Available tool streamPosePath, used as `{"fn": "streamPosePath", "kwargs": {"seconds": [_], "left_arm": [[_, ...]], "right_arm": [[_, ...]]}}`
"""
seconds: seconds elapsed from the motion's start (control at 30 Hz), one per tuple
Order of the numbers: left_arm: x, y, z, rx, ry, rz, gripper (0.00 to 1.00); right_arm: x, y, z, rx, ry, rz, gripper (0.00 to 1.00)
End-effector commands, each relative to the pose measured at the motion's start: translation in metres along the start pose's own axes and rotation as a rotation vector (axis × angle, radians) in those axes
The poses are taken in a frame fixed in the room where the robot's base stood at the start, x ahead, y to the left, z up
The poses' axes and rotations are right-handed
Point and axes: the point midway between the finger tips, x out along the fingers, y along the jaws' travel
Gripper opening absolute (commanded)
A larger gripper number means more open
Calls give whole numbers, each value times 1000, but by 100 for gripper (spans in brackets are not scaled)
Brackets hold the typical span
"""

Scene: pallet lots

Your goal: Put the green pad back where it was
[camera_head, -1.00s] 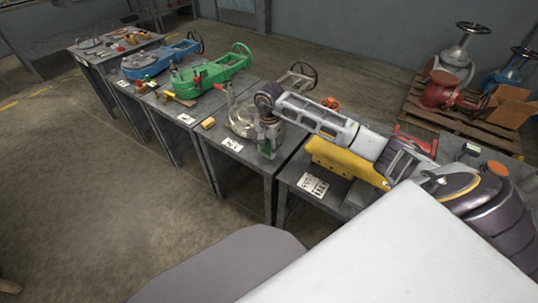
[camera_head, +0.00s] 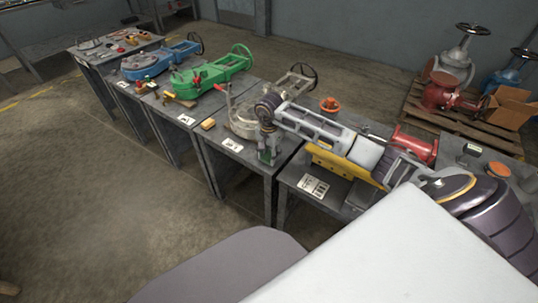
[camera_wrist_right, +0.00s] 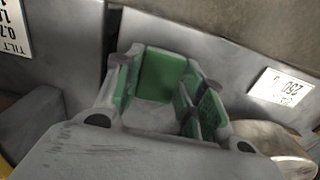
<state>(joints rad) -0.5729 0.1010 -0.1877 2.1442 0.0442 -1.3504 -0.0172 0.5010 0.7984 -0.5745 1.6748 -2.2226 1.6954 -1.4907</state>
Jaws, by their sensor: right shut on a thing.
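My right gripper (camera_head: 268,157) is low over the front part of a grey table, beside a pale metal valve body (camera_head: 243,122). More green surfaces show along the inner sides of the fingers. I cannot tell whether the pad touches the tabletop. My left gripper is not in view.
A row of grey tables bears a green valve (camera_head: 212,72), a blue valve (camera_head: 160,60) and small parts.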

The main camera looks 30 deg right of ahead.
Motion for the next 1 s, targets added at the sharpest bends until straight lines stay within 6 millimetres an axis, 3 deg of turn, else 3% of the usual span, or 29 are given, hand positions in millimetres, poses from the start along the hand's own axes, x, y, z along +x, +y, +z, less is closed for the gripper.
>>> {"fn": "streamPosePath", "kwargs": {"seconds": [0.17, 0.2, 0.37, 0.83, 1.0], "left_arm": [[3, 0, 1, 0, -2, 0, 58], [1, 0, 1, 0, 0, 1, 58], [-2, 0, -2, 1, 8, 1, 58], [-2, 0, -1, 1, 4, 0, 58], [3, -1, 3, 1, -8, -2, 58]], "right_arm": [[3, 0, 0, 0, 0, 0, 17], [3, 0, 0, 0, 0, 0, 42], [3, 0, 0, 0, 0, 0, 61], [0, 0, 0, 0, 0, 0, 61], [-13, 0, -1, -1, 2, -1, 61]]}}
